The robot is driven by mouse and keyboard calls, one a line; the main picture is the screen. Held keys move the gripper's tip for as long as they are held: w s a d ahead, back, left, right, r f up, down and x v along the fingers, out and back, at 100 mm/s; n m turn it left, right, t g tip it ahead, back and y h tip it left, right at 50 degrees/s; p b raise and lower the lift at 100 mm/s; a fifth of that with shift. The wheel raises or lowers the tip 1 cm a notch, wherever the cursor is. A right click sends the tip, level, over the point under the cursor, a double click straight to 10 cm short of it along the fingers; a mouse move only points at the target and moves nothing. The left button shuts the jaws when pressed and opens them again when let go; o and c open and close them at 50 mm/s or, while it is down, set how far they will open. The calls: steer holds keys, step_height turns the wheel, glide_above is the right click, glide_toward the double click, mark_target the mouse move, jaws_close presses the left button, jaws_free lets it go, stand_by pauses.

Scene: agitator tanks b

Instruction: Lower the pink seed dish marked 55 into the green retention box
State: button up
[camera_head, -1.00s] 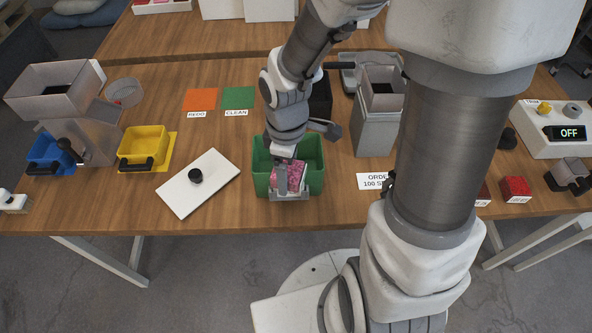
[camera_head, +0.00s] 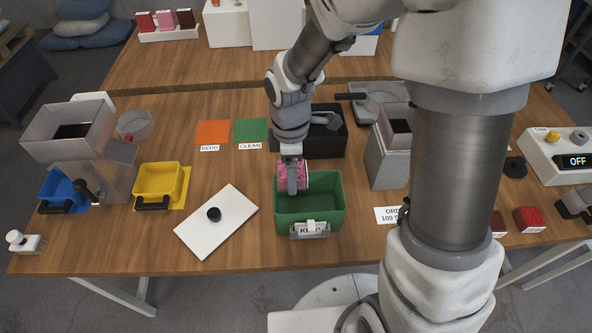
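The pink seed dish (camera_head: 302,174) is at my gripper (camera_head: 292,184), whose grey finger runs down in front of it. My gripper looks shut on the dish, though its far finger is hidden. The dish's number cannot be read. The green retention box (camera_head: 335,204) stands open on the table with its inside floor showing empty. A label is on its front wall. In the picture the dish overlaps the box's back left rim. Its exact height above the rim cannot be told.
A black bin (camera_head: 330,145) stands just behind the green box. A grey hopper unit (camera_head: 386,165) stands to the right, near my arm. Orange (camera_head: 213,132) and green (camera_head: 251,130) mats lie back left.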

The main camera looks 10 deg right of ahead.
steer(key=shift+f, duration=0.1)
stand_by(0.3)
step_height(320, 180, down, 8)
steer(key=b, duration=0.5)
steer(key=shift+r+b, duration=0.25)
steer(key=shift+b, duration=0.1)
steer(key=shift+f, duration=0.15)
stand_by(0.9)
steer(key=o, duration=1.4)
steer(key=shift+c, duration=0.2)
